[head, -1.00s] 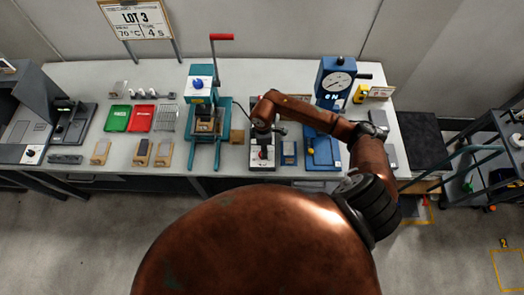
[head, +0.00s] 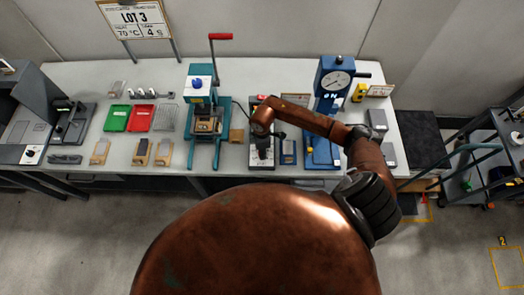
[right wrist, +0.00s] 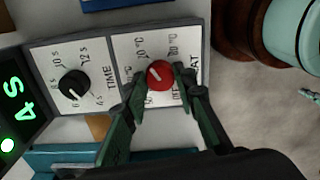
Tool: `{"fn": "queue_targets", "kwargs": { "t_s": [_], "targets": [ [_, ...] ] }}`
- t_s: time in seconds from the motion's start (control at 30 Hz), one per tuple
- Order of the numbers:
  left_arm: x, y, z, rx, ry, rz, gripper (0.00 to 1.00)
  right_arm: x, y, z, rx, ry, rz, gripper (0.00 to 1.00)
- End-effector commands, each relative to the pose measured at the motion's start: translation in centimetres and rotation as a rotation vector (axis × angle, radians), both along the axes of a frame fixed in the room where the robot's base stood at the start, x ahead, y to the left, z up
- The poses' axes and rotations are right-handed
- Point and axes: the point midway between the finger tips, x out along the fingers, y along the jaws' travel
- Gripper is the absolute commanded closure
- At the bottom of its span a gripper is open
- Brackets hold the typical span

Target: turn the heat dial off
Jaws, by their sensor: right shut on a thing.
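The red heat dial (right wrist: 160,75) sits on a white panel marked HEAT, with temperature marks and OFF around it, in the right wrist view. Its pale pointer mark appears to lie toward the left, but I cannot read its exact setting. My right gripper (right wrist: 160,86) is shut on the dial, with one dark green finger on each side. In the head view the right arm reaches down over the control box (head: 262,165), and the gripper hides the dial. My left gripper is not in view.
A black time dial (right wrist: 74,84) sits beside the heat panel, near a green-lit display (right wrist: 15,100) reading 4 S. In the head view, a teal press (head: 203,120) stands left of the box and a blue gauge press (head: 330,100) right.

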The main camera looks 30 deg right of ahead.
Motion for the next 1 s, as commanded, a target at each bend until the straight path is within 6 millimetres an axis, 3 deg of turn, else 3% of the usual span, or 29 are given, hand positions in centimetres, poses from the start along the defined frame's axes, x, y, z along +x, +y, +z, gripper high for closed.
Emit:
{"fn": "queue_targets", "kwargs": {
  "t_s": [0.2, 0.57, 1.0],
  "targets": [
    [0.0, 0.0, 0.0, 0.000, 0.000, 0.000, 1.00, 0.0, 0.0, 0.0, 0.001, 0.000, 0.000, 0.99],
    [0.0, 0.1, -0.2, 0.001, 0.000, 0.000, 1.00, 0.0, 0.0, 0.0, 0.000, -0.001, 0.064, 0.99],
    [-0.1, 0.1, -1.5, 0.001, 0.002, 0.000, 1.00, 0.1, 0.0, -0.1, -0.001, -0.002, 0.413, 0.99]
  ]
}}
